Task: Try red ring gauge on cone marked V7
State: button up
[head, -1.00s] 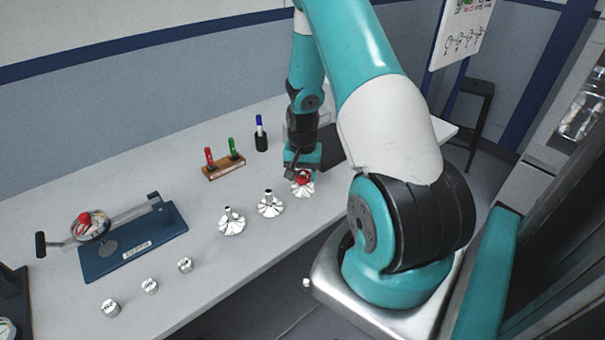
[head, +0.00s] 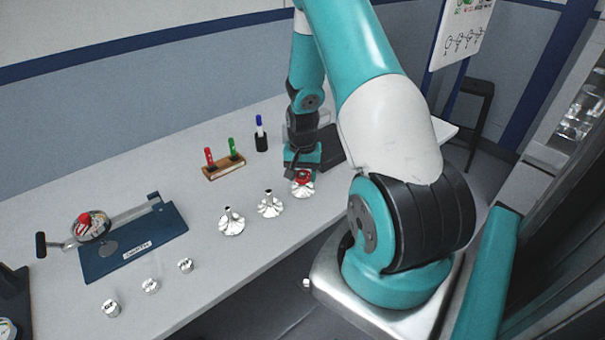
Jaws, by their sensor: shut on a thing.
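Three silver cones with flared, fluted bases stand in a row on the bench: a left cone (head: 231,222), a middle cone (head: 270,204) and a right cone (head: 302,189). Their markings are too small to read, so I cannot tell which is V7. My gripper (head: 299,175) is at the right cone, shut on the red ring gauge (head: 303,177). The ring is at the top of that cone; I cannot tell whether it is around the cone or just above it. The gripper's fingers are partly hidden by its own body.
A blue marker stands in a black cup (head: 261,142). A blue fixture (head: 130,246) with a dish and arm is at left. Three small silver caps (head: 150,286) lie in front. The bench between is clear.

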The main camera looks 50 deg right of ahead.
jog(key=shift+r+p, duration=2.15)
jog(key=shift+r, duration=0.85)
jog(key=shift+r+p, duration=1.85)
jog(key=shift+r, duration=0.6)
